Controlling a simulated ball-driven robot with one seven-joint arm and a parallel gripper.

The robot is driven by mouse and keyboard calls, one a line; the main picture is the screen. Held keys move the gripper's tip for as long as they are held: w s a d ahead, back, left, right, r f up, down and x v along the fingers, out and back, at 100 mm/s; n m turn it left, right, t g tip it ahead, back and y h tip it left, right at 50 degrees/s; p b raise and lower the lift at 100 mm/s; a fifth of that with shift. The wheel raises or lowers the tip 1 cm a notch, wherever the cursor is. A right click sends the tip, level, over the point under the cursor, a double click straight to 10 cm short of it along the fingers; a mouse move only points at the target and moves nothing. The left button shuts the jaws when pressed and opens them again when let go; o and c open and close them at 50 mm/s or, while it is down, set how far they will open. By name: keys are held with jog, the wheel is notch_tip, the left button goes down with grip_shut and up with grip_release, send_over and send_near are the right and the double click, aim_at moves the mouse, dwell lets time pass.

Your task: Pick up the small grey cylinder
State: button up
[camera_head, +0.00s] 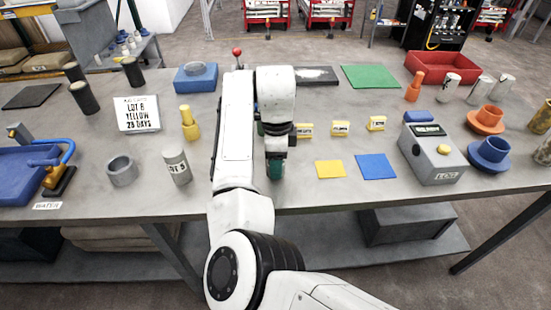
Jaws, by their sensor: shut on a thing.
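A grey cylinder (177,167) with a label stands upright on the table, left of my arm and apart from my gripper. Several other grey cylinders stand at the far right, one of them here (479,90). My gripper (276,167) points down near the table's front edge, right of my forearm. It is shut on a small dark green thing (276,171), mostly hidden by the jaws. I cannot tell whether this thing touches the table.
A grey ring (112,174) and a yellow bottle-shaped piece (189,124) stand left of my arm. A red tray (440,70) is at the back right.

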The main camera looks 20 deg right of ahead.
jog(key=c, duration=0.4)
jog(key=shift+c, duration=0.2)
jog(key=shift+r, duration=0.15)
jog(key=shift+r, duration=0.6)
jog(key=s+a+r, duration=0.1)
jog(key=s+r, duration=1)
jog(key=s, duration=0.3)
jog(key=shift+r+p, duration=0.3)
